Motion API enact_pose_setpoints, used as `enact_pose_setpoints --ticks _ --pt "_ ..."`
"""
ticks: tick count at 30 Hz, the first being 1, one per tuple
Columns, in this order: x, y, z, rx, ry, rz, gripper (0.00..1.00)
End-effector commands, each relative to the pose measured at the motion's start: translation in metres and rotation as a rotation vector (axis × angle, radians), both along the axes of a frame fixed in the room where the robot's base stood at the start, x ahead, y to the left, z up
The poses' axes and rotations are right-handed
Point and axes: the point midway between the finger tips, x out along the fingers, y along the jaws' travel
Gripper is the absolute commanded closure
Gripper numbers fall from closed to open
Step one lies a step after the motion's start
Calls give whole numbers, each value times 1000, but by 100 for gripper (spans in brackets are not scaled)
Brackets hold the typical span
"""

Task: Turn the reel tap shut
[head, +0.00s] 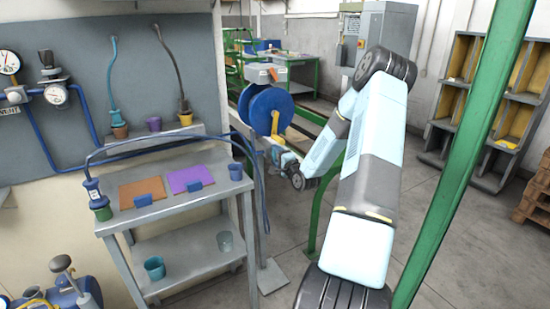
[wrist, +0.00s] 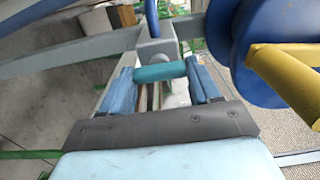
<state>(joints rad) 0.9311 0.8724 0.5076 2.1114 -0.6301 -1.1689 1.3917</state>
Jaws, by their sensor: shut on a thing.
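The hose reel (head: 262,114) is a large blue drum on a grey post, with a yellow crank arm (head: 275,124) on its front. In the wrist view the reel (wrist: 225,30) fills the upper right, with the yellow arm (wrist: 285,68) in front. The tap's teal handle (wrist: 158,73) lies crosswise between my blue fingers, below and left of the reel. My gripper (wrist: 161,77) is shut on it, one finger at each end. In the head view my gripper (head: 281,158) is just below the reel, and the tap handle is hard to make out there.
A grey workbench (head: 218,188) with orange and purple mats stands left of the reel, a blue hose arching over it. A green post (head: 465,150) rises at right, near my arm. Grey-yellow shelving (head: 495,100) stands farther right. Open floor lies between.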

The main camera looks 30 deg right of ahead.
Motion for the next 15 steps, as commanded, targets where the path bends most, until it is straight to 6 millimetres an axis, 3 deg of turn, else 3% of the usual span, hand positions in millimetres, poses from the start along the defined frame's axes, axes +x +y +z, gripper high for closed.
enact_pose_setpoints --ticks 14,15 --pt "-1 -5 -3 15 7 -9 69" --pt "-1 -5 -3 15 7 -9 37"
